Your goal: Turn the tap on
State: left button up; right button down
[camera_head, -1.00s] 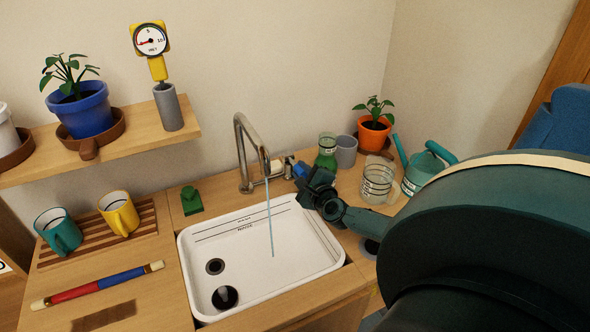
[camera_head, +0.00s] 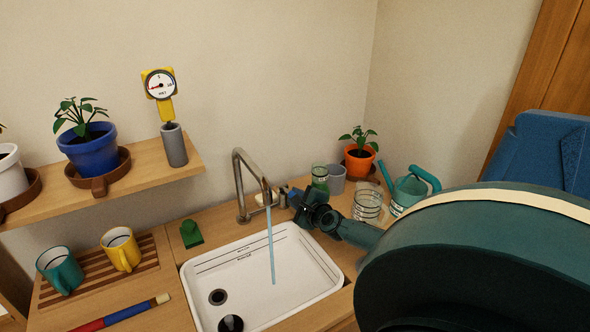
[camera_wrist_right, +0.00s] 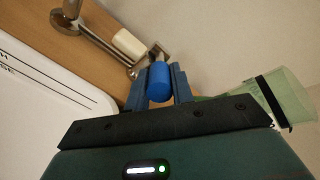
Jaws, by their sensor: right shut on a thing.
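The tap (camera_head: 240,180) is a bent metal spout over the white sink basin (camera_head: 205,262). A blue stream of water (camera_head: 271,245) runs from its mouth into the basin. The tap's blue handle shows in the right wrist view (camera_wrist_right: 160,82), between the two fingers of my right gripper (camera_wrist_right: 160,88). The right gripper is shut on this handle. In the head view my right gripper (camera_head: 295,196) is beside the tap, right of the spout, and hides most of the handle. My left gripper is not in view.
Right of my gripper stand a green jar (camera_head: 320,178), a grey cup (camera_head: 337,180), a clear jug (camera_head: 367,206), an orange plant pot (camera_head: 359,163) and a teal watering can (camera_head: 409,191).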

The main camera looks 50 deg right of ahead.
jog(key=c, duration=1.2)
grip_release()
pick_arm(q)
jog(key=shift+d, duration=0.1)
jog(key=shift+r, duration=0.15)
pick_arm(e)
jog(key=shift+s, duration=0.15)
jog(key=shift+s+a+r+p, duration=0.1)
jog(key=shift+s+a+p, duration=0.1)
jog(key=shift+s+p, duration=0.1)
pick_arm(q)
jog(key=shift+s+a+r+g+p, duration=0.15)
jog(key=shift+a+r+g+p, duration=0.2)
jog(key=shift+p, duration=0.85)
pick_arm(e)
jog(key=v, duration=1.2)
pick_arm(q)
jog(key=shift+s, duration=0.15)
pick_arm(e)
jog(key=shift+s, duration=0.15)
